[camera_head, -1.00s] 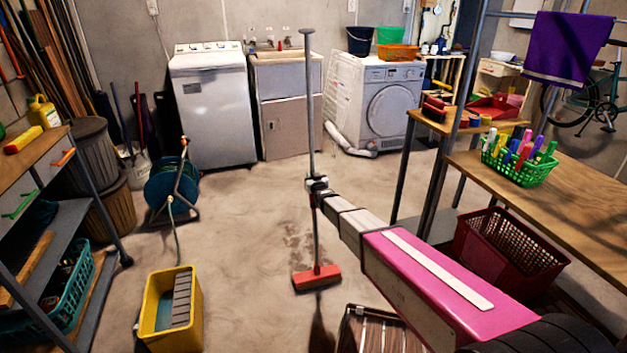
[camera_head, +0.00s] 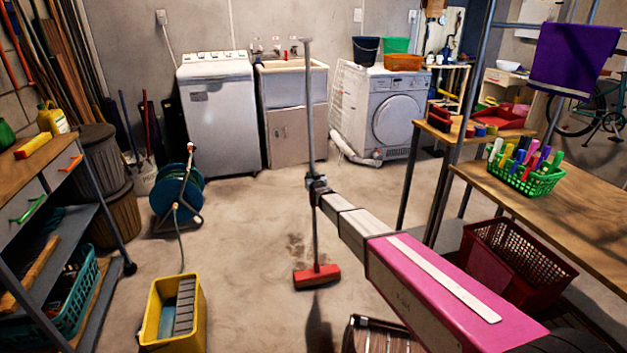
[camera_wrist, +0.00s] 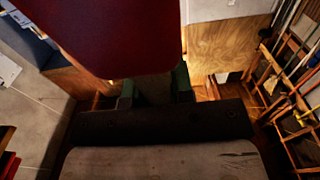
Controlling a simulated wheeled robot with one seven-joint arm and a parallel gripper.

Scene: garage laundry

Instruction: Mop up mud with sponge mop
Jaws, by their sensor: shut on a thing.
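The sponge mop (camera_head: 309,110) stands nearly upright, its grey handle rising well above my gripper. Its red head (camera_head: 317,277) is down at the floor. My gripper (camera_head: 317,184) is shut around the handle at about mid-height. In the wrist view, the fingers (camera_wrist: 154,90) close on a greyish piece, and a large dark red shape fills the upper middle; I cannot tell what it is. A small brown mud patch (camera_head: 296,246) lies on the floor just behind and left of the mop head. The head may hide more mud.
A yellow bucket (camera_head: 157,318) stands front left. A blue hose reel (camera_head: 176,192) is behind it, its hose running towards the bucket. A brown slatted crate (camera_head: 380,334) sits close in front. A wooden table (camera_head: 590,205) is on the right.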

